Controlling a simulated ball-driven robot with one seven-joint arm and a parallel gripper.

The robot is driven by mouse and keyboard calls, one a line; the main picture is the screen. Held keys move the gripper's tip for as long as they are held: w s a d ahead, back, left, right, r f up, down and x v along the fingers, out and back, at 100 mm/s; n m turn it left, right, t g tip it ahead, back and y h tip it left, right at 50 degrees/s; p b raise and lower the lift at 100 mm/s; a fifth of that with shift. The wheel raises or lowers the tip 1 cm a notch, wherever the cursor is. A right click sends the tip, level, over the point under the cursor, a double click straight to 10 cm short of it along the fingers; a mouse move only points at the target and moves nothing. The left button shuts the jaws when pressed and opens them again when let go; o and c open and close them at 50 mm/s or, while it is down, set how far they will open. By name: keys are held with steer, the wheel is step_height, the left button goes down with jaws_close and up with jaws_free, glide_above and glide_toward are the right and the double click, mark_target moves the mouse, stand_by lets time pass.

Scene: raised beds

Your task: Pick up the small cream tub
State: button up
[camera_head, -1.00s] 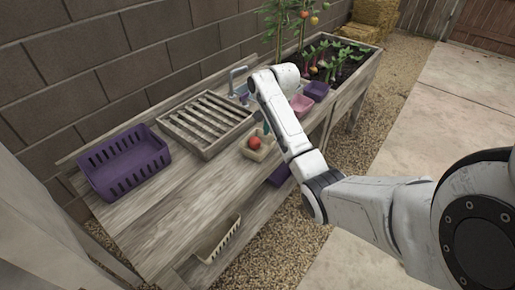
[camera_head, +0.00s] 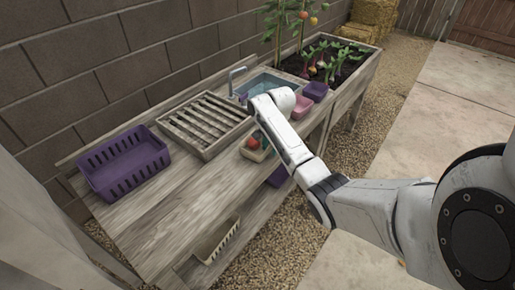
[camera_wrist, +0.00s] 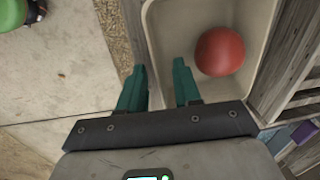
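The small cream tub (camera_head: 257,156) stands on the wooden bench, with a red round fruit (camera_head: 253,143) in it. In the wrist view the tub (camera_wrist: 165,38) is close, with the red fruit (camera_wrist: 220,51) on its right side. My gripper (camera_wrist: 158,84) has its two green fingers apart, one on each side of the tub's left wall. I cannot tell whether either finger touches the wall. In the head view my arm hides part of the tub and most of the gripper.
A purple basket (camera_head: 124,163) and a slatted wooden rack (camera_head: 205,125) are left of the tub. A pink tub (camera_head: 302,107) and a purple tub (camera_head: 315,91) stand near the sink (camera_head: 272,84). A cream basket (camera_head: 218,242) is on the lower shelf. The front left bench top is clear.

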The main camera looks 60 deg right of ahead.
steer(key=shift+f, duration=0.25)
stand_by(0.4)
jaws_close()
stand_by(0.4)
